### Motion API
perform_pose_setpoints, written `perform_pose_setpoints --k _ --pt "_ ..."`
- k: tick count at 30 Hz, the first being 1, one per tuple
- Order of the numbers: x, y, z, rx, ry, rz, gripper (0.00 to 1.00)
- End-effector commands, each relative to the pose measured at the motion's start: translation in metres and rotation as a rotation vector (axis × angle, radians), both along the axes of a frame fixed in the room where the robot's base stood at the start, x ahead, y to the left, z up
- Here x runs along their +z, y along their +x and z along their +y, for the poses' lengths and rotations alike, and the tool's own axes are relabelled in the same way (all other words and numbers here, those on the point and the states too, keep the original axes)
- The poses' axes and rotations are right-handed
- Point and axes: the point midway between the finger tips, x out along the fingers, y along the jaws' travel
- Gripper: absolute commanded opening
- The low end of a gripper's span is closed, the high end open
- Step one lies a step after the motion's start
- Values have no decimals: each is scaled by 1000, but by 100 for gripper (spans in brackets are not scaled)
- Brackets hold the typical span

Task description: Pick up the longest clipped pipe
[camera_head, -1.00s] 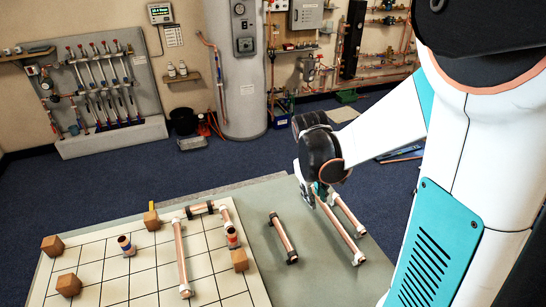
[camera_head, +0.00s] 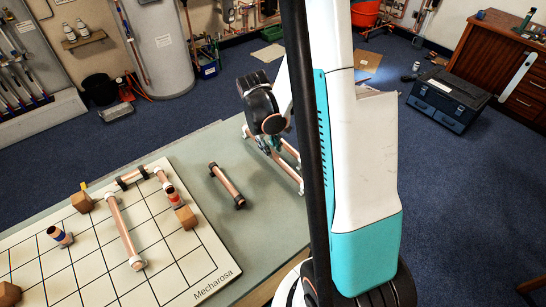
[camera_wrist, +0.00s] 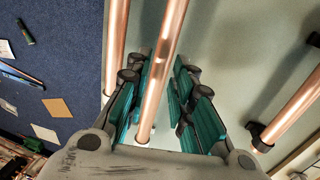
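Two copper pipes with white clips lie side by side on the grey-green table under my gripper. Of these, the nearer pipe (camera_head: 285,168) and the farther pipe (camera_head: 289,149) are partly hidden by my gripper (camera_head: 264,148) and arm. In the wrist view one copper pipe (camera_wrist: 166,55) runs between the teal-padded fingers of my gripper (camera_wrist: 160,95), with a white clip (camera_wrist: 145,138) at its lower end. The fingers stand apart, with a gap showing on the right. The other white-clipped pipe (camera_wrist: 116,45) lies left of the fingers. A shorter pipe with black clips (camera_head: 227,186) lies apart.
A white gridded board (camera_head: 200,255) holds a pipe assembly (camera_head: 124,230) and wooden blocks (camera_head: 186,217). The table (camera_head: 262,215) is bare around the black-clipped pipe. A dark toolbox (camera_head: 448,98) stands on the floor at right, beyond the table.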

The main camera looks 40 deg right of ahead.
Motion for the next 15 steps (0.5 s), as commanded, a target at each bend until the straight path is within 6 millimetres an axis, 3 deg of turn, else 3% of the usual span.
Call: perform_pose_setpoints --k 9,15 --pt "-42 -4 -6 -1 0 0 22" --pt "-50 -4 -8 0 0 0 22"
